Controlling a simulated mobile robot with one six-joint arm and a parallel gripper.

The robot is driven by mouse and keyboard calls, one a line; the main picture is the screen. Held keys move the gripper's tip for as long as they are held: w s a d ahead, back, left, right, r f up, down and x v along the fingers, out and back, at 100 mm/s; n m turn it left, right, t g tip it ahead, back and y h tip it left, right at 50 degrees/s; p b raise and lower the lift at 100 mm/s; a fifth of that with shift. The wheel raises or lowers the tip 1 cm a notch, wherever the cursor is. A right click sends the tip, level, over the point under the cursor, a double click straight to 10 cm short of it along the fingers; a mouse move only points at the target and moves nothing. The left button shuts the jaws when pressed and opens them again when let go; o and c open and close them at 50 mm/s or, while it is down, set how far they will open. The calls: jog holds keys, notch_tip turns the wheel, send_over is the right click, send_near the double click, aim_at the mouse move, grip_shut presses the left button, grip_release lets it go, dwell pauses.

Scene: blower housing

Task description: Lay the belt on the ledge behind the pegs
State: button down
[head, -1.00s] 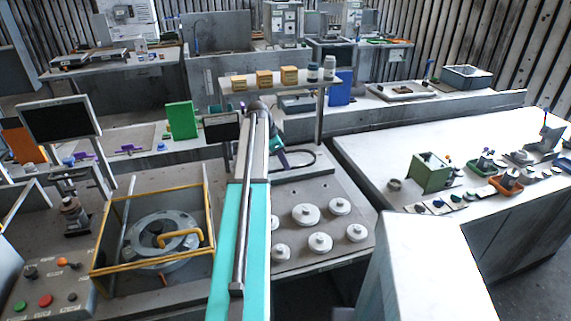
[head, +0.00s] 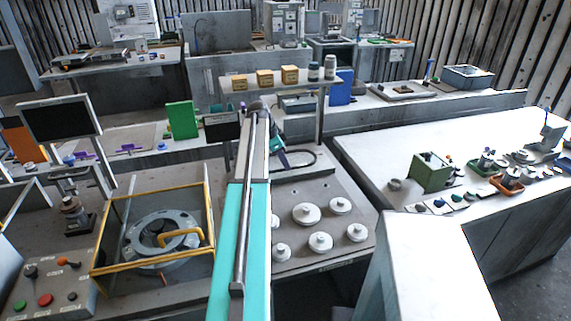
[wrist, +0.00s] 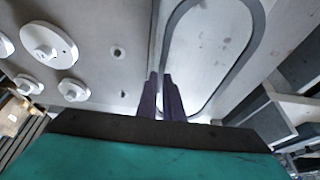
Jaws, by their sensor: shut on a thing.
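The belt (head: 312,154) is a dark, thin closed loop, flat and elongated. It shows large in the wrist view (wrist: 262,25), over a pale grey surface that seems to be the ledge (wrist: 215,60). My gripper (wrist: 163,80) has dark purple fingers close together, shut on the belt's near side edge. In the head view my gripper (head: 284,163) is at the back of the peg board, partly hidden by my arm. White round pegs (head: 306,213) stand on the board in front of it; several also show at left in the wrist view (wrist: 47,42). Contact between belt and ledge cannot be told.
A shelf (head: 275,87) with wooden boxes and jars stands behind the board. A yellow-framed guard (head: 150,265) around a round housing (head: 160,236) is at left. A long white bench (head: 450,145) with small parts and a green box (head: 430,172) is at right.

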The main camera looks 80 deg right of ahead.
jog(key=shift+f+b, duration=0.5)
jog(key=shift+f, duration=0.4)
dwell(0.7)
jog(key=c, duration=1.8)
grip_release()
jog(key=shift+r, duration=0.1)
jog(key=shift+r+p, duration=0.5)
jog(key=shift+r, duration=0.65)
jog(key=shift+r+p, duration=1.05)
jog(key=shift+r, duration=1.45)
